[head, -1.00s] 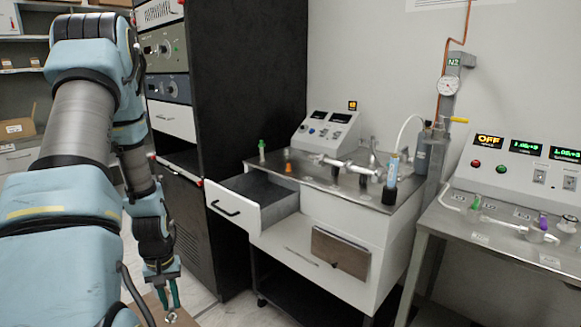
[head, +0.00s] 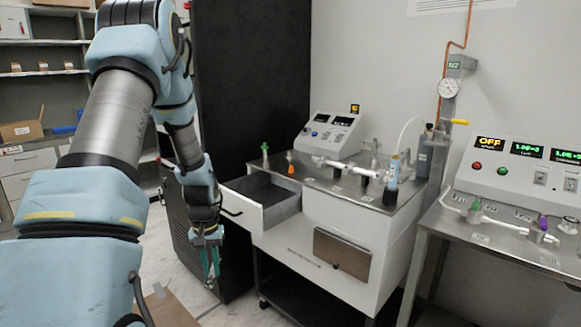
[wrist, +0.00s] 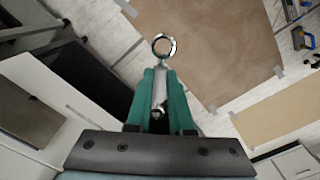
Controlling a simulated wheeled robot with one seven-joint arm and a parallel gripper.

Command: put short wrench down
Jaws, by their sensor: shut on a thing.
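The short wrench (wrist: 163,52) is held between the green fingers of my gripper (wrist: 160,90) in the wrist view. Its silver ring end sticks out beyond the fingertips, and part of its shank shows between them. In the head view my gripper (head: 211,266) hangs pointing down, in front of the open drawer's left side. The wrench is too small to make out clearly there.
The open drawer (head: 277,213) of the white cabinet (head: 335,270) is close to the right of my gripper. The tall black rack (head: 250,90) stands behind. Brown sheets (wrist: 205,45) lie taped to the floor below. Instruments and fittings cover the metal bench top (head: 340,190).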

